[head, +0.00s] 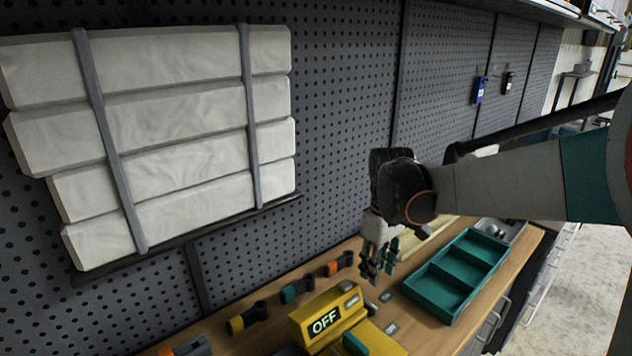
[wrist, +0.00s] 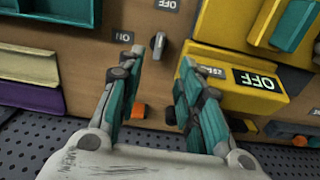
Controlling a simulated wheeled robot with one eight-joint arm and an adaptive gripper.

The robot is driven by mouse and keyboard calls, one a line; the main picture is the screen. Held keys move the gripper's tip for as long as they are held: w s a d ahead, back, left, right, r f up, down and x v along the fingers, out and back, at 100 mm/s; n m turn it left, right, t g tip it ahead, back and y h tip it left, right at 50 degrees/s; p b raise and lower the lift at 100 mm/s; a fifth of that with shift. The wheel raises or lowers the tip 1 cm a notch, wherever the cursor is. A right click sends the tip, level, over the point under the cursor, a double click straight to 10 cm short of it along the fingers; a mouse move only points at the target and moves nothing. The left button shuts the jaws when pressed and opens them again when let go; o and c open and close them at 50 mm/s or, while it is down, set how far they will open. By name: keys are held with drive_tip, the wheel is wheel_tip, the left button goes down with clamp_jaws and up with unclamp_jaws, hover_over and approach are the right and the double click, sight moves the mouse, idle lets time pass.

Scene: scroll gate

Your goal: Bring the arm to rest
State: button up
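My gripper (head: 376,270) hangs fingers-down over the workbench (head: 420,338) in the head view, at the end of my arm, which reaches in from the right. In the wrist view my gripper (wrist: 161,57) is open, with a clear gap between its two teal-and-grey fingers and nothing held. A small grey knob (wrist: 158,44) on the bench shows between the fingertips, apart from both. Labels reading ON and OFF lie by it. A yellow box (head: 327,318) with a display reading OFF stands close beside it; the box also shows in the wrist view (wrist: 222,62).
A teal divided tray (head: 450,285) sits right of my gripper. Several tools with coloured ends lie along the pegboard (head: 340,130). White slabs (head: 180,120) are strapped on the wall at left. Free air is above the bench.

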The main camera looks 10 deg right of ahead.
drive_tip(key=s+r+m+t, duration=0.2)
drive_tip(key=s+m+t, duration=0.1)
drive_tip(key=s, duration=0.6)
drive_tip(key=s+r+m+t, duration=0.2)
drive_tip(key=s+m+t, duration=0.1)
drive_tip(key=s, duration=0.7)
drive_tip(key=shift+s+r+t, duration=0.15)
drive_tip(key=shift+r+t, duration=0.15)
drive_tip(key=shift+t, duration=0.2)
